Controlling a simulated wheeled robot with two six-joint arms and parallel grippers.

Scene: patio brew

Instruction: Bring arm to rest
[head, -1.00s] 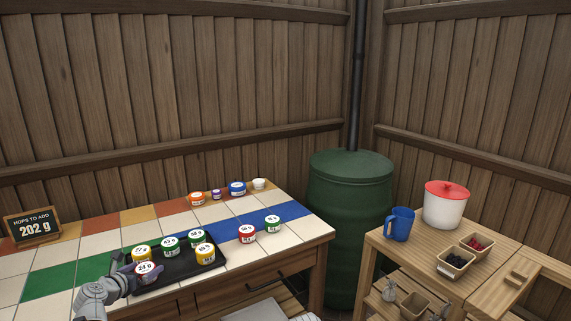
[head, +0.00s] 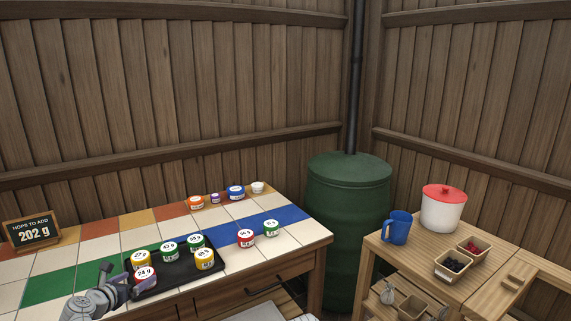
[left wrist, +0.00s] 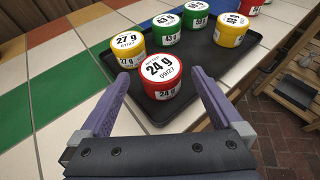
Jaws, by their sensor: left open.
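My left gripper (head: 117,281) is open and empty at the front left end of the black tray (head: 179,280). In the left wrist view its purple fingers (left wrist: 160,88) are spread wide, with the red jar marked 24 g (left wrist: 163,76) ahead between the tips and not gripped. That red jar (head: 145,275) stands upright on the tray in the head view. Beside it on the tray are a yellow 27 g jar (head: 140,259), two green jars (head: 169,249) (head: 195,241) and another yellow jar (head: 205,259). My right gripper is not in view.
A red jar (head: 245,238) and a green jar (head: 271,229) stand on the tiles right of the tray. Small tubs (head: 236,192) line the back. A sign (head: 33,232) reads 202 g. A blue jug (head: 397,227) and lidded pot (head: 442,210) stand on the right table.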

